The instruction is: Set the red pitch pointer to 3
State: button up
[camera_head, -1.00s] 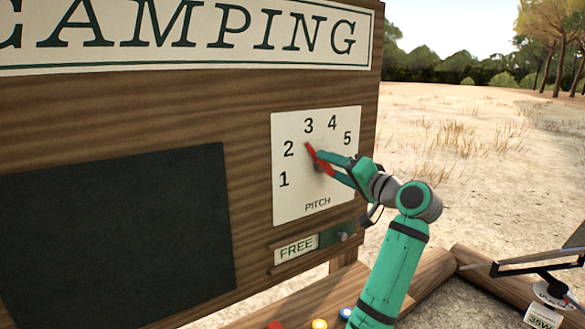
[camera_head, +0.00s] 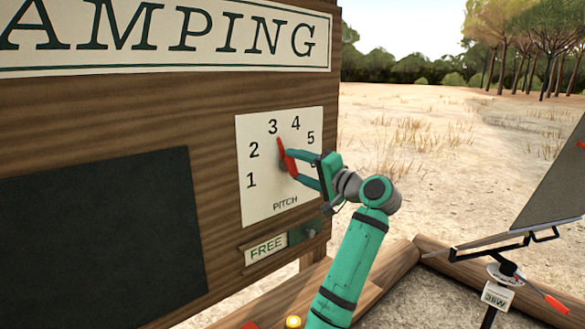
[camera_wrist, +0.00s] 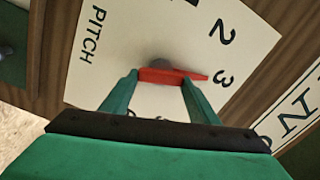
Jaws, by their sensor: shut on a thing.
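Below the dial is a FREE sign (camera_head: 266,247) with a dark slider beside it. A dark panel (camera_head: 95,235) fills the board's left. Logs (camera_head: 385,275) lie below, and a tilted panel on a stand (camera_head: 555,180) is at right.

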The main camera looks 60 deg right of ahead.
jog(key=shift+s+d+f, duration=0.15)
jog(key=o, duration=1.5)
jog(key=v, duration=1)
jog(key=shift+s, duration=0.3)
jog(key=shift+w+a, duration=0.1)
jog(key=shift+a, duration=0.1)
